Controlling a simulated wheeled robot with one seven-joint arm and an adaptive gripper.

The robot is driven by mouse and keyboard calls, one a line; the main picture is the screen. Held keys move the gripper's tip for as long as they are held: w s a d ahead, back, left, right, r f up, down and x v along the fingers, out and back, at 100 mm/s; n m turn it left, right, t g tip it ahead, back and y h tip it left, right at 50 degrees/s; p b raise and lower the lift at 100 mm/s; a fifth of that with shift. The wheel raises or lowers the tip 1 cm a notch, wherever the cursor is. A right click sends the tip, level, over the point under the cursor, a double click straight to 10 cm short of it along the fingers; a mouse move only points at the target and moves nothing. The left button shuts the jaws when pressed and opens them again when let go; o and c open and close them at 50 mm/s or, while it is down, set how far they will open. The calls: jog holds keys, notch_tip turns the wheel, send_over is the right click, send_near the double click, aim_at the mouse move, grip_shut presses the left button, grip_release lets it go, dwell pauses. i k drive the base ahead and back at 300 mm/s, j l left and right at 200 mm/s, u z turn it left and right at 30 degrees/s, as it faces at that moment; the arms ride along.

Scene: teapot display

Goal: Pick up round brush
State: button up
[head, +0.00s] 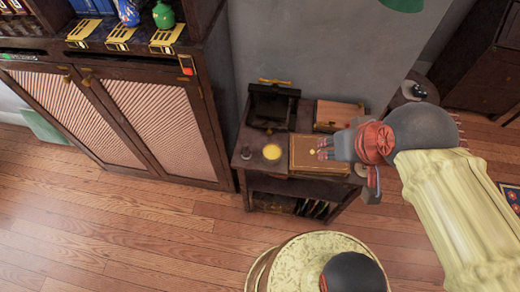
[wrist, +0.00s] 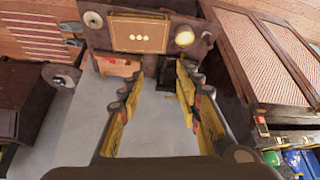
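I cannot make out the round brush for certain in either view. A small dark table (head: 262,176) bears a yellow disc (head: 272,152), a brown framed panel or book (head: 305,152) and a small round item (head: 361,170). The disc also shows in the wrist view (wrist: 184,38), as does the small round item (wrist: 93,19); either is too small to name surely. My gripper (wrist: 163,120) is open, its yellow-padded fingers apart with nothing between them. In the head view it hangs over the right side of the table and hides part of it.
A dark cabinet (head: 140,110) with striped doors stands left of the table, with a green vase (head: 164,14) on top. A black stand (head: 272,105) and a wooden box (head: 338,113) stand at the table's back. The wood floor (head: 120,230) in front is clear at left.

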aim_at(246, 155)
jog(key=i+j+u, duration=0.15)
jog(key=j+u, duration=0.25)
jog(key=i+j+u, duration=0.15)
jog(key=u, duration=0.25)
jog(key=i+j+u, duration=0.15)
jog(key=u, duration=0.25)
